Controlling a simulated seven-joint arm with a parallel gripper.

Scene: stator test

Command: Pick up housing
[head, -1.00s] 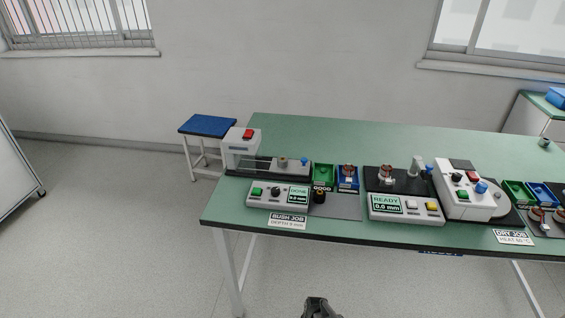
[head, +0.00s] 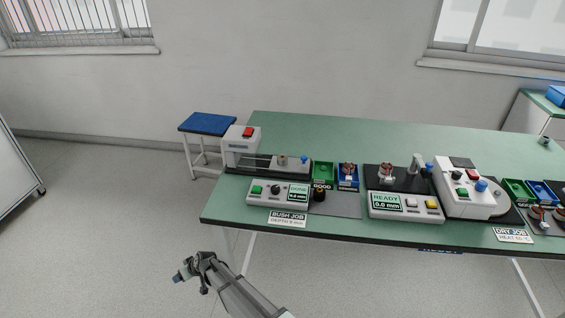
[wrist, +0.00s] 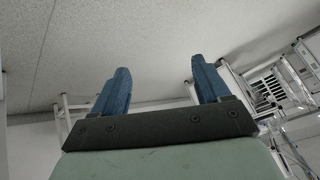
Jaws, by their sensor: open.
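My gripper (head: 180,276) is low at the front left in the head view, out over the floor before the table and well away from the parts. In the wrist view my gripper (wrist: 161,82) shows two blue fingers spread wide with nothing between them. A small greyish round part (head: 283,161), possibly the housing, sits on the bush job press (head: 240,150) at the table's left. A dark cylinder (head: 319,194) stands in front of the green bin. The parts are too small to tell for sure which is the housing.
The green table (head: 350,126) has a clear back half. A green GOOD bin (head: 324,170) and a blue bin (head: 348,184) stand right of the press. A READY tester (head: 405,207) and a dry job unit (head: 465,190) stand further right. A blue stool (head: 207,123) is behind left.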

